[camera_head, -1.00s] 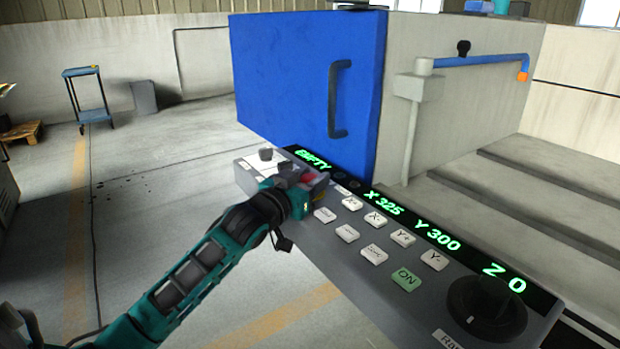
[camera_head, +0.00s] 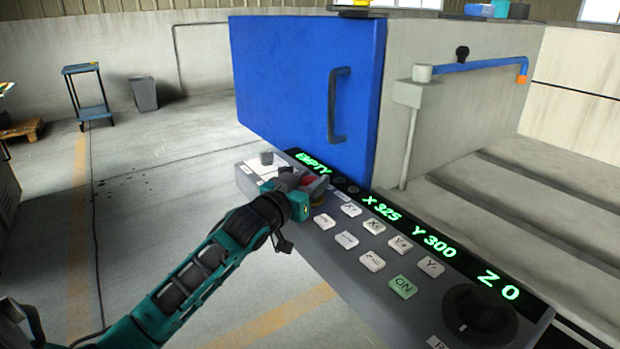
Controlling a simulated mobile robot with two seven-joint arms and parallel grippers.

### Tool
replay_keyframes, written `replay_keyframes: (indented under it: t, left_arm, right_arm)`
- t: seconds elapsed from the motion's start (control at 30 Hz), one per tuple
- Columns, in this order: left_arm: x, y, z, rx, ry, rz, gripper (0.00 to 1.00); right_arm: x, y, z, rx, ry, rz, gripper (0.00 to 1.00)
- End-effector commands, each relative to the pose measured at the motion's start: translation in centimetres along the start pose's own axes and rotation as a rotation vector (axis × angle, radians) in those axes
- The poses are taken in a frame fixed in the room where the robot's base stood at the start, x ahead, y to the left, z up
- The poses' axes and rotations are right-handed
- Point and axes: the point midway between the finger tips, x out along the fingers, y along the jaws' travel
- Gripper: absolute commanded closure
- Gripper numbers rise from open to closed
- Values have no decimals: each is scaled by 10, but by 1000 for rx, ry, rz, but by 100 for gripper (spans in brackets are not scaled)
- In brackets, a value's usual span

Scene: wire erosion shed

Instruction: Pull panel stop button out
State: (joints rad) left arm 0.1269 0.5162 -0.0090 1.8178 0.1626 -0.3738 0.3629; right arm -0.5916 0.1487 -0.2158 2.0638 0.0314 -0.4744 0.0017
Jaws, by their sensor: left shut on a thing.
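The red stop button (camera_head: 316,187) sits on the grey control panel (camera_head: 330,258), toward its far left end. My left gripper (camera_head: 309,190) is at the button, with its fingers shut around it, and hides most of it. A yellowish ring (camera_head: 318,201) shows just below the fingers. I cannot tell how far the button stands out from the panel. My right gripper is not in view.
A black strip with green readouts (camera_head: 438,243) runs along the panel's back. White keys, a green ON key (camera_head: 403,287) and a black knob (camera_head: 480,308) lie nearer. A blue door (camera_head: 290,90) with a black handle stands behind.

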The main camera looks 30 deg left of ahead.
Motion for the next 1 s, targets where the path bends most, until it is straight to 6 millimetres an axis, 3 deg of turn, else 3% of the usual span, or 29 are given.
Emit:
replay_keyframes:
  t: [0.03,0.07,0.1,0.3,0.67,1.0]
  left_arm:
    - [1,-1,-13,3,30,1,100]
    - [1,-1,-13,3,31,1,100]
    - [1,-1,-13,3,31,1,57]
    - [1,-1,-14,2,32,1,38]
    - [-4,0,-7,1,17,1,38]
    - [-53,0,-7,2,15,1,38]
  right_arm:
    - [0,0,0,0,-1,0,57]
    - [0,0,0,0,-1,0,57]
    - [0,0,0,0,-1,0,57]
    - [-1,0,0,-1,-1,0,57]
    - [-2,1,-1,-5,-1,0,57]
    - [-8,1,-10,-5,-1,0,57]
